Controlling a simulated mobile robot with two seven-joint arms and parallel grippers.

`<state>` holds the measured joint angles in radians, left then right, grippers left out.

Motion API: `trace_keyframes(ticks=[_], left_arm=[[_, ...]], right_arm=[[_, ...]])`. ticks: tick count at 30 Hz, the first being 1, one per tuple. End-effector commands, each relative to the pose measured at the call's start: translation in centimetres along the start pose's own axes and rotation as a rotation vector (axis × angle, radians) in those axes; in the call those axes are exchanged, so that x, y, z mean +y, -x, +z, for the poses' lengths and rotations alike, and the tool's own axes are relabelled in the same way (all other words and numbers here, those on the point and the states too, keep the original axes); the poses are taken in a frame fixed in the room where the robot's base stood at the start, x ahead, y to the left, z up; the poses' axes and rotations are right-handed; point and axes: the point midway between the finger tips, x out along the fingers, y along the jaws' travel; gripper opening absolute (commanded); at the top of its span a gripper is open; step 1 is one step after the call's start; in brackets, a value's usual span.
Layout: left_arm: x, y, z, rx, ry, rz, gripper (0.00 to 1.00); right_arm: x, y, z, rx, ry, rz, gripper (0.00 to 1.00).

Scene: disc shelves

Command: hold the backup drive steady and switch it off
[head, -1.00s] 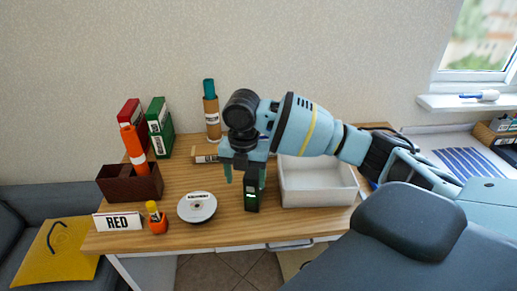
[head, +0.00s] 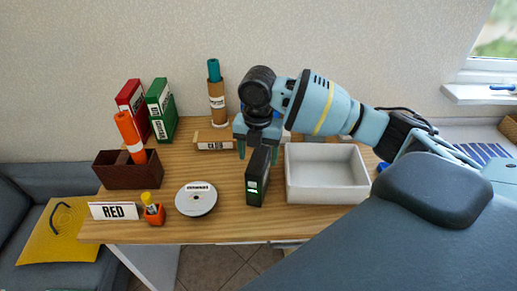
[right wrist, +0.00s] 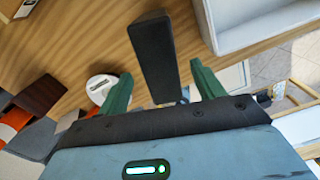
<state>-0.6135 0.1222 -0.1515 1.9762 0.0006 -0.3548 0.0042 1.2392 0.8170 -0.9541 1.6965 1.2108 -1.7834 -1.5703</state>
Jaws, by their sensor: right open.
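The backup drive appears to be the upright black box (head: 257,178) with a small lit green-white panel on its front, standing near the middle of the desk. Its dark long shape also shows in the right wrist view (right wrist: 153,58), ahead of and between the finger lines. My right gripper (head: 258,147) is open and empty, above and behind the drive in the head view. Its two green fingers (right wrist: 163,88) stand well apart in the wrist view. I see no contact with the drive. A switch cannot be made out. My left gripper is out of view.
A white tray (head: 327,199) stands close to the drive's right. A white disc (head: 196,199) lies to its left, with a small orange pot (head: 154,213) and the RED sign (head: 114,211) beyond. A small cardboard box (head: 214,141) lies behind. Bare wood (head: 215,232) runs along the front.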

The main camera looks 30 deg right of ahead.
Motion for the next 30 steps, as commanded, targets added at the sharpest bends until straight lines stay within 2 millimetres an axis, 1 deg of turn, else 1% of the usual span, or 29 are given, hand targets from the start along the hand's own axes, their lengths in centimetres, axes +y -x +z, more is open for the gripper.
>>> trace_keyframes(ticks=[1,6,9,13,18,26,29,30], left_arm=[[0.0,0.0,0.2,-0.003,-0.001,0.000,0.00],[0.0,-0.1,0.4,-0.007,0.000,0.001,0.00],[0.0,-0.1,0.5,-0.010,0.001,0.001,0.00],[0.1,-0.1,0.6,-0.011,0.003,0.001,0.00],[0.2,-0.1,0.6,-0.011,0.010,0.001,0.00],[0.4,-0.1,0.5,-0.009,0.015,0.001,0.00],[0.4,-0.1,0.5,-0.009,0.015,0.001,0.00],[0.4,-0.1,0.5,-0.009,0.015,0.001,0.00]], right_arm=[[-0.1,-0.8,0.0,0.002,0.000,-0.004,0.67],[-0.1,-3.3,0.0,0.002,0.000,-0.004,0.67],[-0.1,-4.7,0.0,0.001,-0.001,-0.005,0.67],[-0.1,-6.0,0.0,0.001,-0.001,-0.003,0.67],[-0.1,-6.7,0.0,-0.001,-0.001,-0.001,0.67],[-0.1,-6.8,0.0,-0.001,0.000,-0.001,0.67],[-0.1,-6.8,0.0,-0.001,0.000,-0.001,0.56],[-0.1,-6.8,0.0,-0.001,0.000,-0.001,0.50]])
